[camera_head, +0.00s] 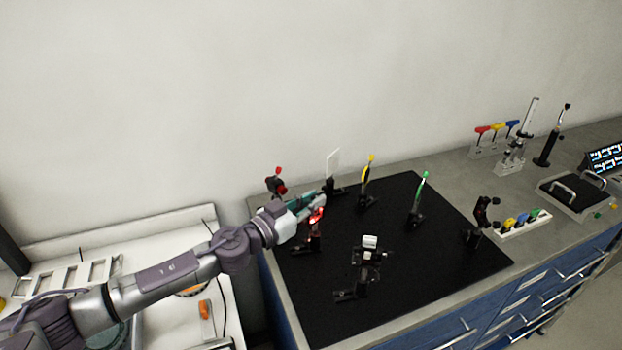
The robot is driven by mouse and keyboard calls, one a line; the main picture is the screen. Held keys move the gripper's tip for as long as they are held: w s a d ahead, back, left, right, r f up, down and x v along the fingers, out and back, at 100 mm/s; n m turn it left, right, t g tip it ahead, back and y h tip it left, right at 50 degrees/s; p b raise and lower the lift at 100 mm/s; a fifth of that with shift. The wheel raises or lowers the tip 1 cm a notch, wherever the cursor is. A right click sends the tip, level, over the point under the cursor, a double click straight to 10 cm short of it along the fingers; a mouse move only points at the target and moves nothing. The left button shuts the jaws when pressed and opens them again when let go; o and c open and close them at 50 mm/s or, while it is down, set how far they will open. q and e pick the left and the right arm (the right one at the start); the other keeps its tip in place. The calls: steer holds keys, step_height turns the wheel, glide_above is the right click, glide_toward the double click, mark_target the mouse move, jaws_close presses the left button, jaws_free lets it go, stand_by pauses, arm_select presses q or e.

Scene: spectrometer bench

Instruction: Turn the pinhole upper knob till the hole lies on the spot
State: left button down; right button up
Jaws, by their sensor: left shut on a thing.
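The fingers hide the knob. The hole and the spot are too small to make out, so I cannot tell how they lie to each other. My right gripper is not in view.
The black board (430,265) carries a red-knobbed mount (277,185), a white card (333,163), yellow-topped (367,180) and green-topped (419,205) posts, and a mount with a white top (370,241). Coloured-handled tools (497,130) stand at the back right.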

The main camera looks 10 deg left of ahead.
arm_select(q)
steer(key=shift+s+d+r+n+t+y+p, duration=0.1)
steer(key=shift+n+t+y+p, duration=0.25)
steer(key=shift+n+y+p, duration=0.15)
steer(key=shift+d+r+n+t+y+p, duration=0.1)
steer(key=shift+n+t+y+p, duration=0.3)
steer(key=shift+y, duration=0.2)
steer(key=shift+d+f+n+t+y+b, duration=0.1)
steer(key=shift+n+y+b, duration=1.45)
steer(key=shift+y, duration=0.65)
steer(key=shift+d+f+n+t+y+b, duration=0.15)
steer(key=shift+n+y+b, duration=1.1)
steer(key=shift+y+b, duration=0.7)
steer(key=shift+d+n+t+y+b, duration=0.1)
steer(key=shift+n+y+b, duration=1.3)
steer(key=shift+y, duration=1.05)
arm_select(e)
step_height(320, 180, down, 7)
arm_select(q)
steer(key=shift+a, duration=0.1)
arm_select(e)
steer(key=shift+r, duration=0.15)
arm_select(q)
steer(key=c, duration=1.1)
jaws_free()
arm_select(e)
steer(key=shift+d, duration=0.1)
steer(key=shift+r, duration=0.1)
